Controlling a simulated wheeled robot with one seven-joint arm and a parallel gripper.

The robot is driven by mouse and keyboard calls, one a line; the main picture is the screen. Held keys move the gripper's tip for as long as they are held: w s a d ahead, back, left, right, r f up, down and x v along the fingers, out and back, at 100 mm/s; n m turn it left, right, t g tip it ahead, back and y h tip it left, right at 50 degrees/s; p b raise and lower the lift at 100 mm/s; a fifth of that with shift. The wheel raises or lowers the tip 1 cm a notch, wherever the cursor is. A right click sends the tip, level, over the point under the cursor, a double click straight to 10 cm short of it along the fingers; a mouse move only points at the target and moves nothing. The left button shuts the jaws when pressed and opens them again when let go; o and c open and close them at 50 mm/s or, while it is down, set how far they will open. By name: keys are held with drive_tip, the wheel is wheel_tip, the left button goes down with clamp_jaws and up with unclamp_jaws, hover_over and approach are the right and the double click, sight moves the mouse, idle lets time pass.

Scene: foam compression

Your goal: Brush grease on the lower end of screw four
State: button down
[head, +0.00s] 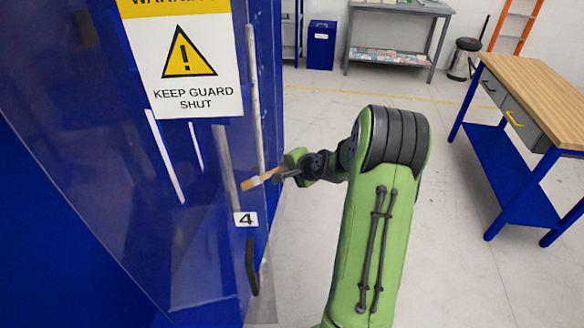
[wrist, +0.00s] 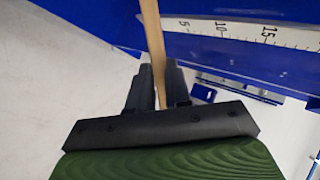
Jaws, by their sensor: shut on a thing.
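My gripper (head: 281,175) is shut on a brush (head: 262,179) with a wooden handle. The brush points left, its pale tip close to the lower part of a grey upright rod, which looks like screw four (head: 228,165). A white plate marked 4 (head: 245,219) sits just below the rod. I cannot tell whether the bristles touch the rod. In the wrist view the wooden handle (wrist: 152,40) rises between the two dark fingers of my gripper (wrist: 159,88) and leaves the top edge; the bristles are out of that view.
A blue machine with a clear guard and warning sign (head: 185,60) fills the left; a black handle (head: 252,267) is below the plate. A white scale (wrist: 260,33) shows in the wrist view. A workbench (head: 540,95) stands right. Floor between is clear.

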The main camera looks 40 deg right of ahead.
drive_tip(key=shift+w+a, duration=0.5)
idle(0.6)
drive_tip(key=shift+f+b, duration=5.45)
drive_tip(key=shift+b, duration=0.6)
wheel_tip(320, 180, up, 11)
drive_tip(key=p, duration=0.8)
idle(0.5)
